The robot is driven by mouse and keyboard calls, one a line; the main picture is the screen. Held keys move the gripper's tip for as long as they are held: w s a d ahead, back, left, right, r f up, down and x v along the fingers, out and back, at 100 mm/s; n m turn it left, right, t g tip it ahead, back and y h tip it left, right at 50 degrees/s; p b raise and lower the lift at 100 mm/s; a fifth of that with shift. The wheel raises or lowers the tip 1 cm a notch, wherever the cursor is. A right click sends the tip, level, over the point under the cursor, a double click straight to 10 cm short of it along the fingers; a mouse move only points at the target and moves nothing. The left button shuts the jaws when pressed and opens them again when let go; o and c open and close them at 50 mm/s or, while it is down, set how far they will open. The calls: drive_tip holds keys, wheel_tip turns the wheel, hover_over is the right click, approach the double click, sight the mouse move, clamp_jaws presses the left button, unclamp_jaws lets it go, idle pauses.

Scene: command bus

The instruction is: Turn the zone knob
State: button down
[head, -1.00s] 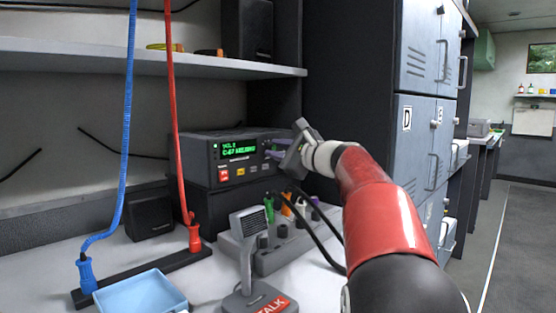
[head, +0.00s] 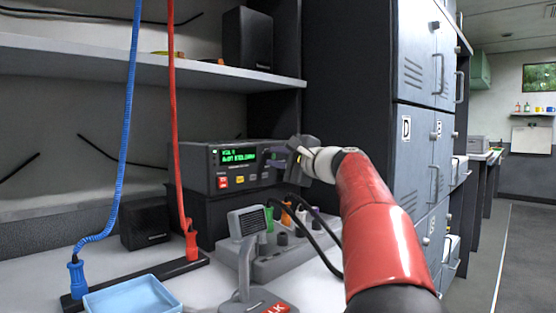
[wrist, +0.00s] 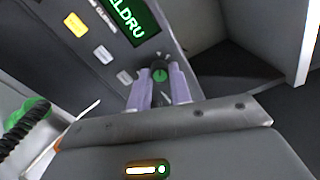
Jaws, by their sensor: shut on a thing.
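The radio unit (head: 200,170) stands on a dark box at the back of the desk, with a lit green display (head: 238,156). The zone knob (wrist: 160,74), dark with a green face, shows in the wrist view to the right of the buttons. My gripper (wrist: 160,88) has its two pale purple fingers on either side of this knob and is shut on it. In the head view my gripper (head: 276,160) is at the right end of the radio's front and hides the knob there.
A desk microphone (head: 247,222) stands in front of the radio. A grey holder (head: 262,268) with coloured plugs and dark cables lies below my arm. A blue tray (head: 130,297) is at the front left. Grey lockers (head: 415,160) stand close on the right.

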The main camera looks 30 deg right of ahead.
drive_tip(key=c, duration=1.3)
unclamp_jaws()
drive_tip(key=shift+s, duration=0.1)
drive_tip(key=b+v, duration=0.1)
drive_tip(key=v, duration=0.6)
drive_tip(key=shift+s+d, duration=0.2)
drive_tip(key=shift+s, duration=0.1)
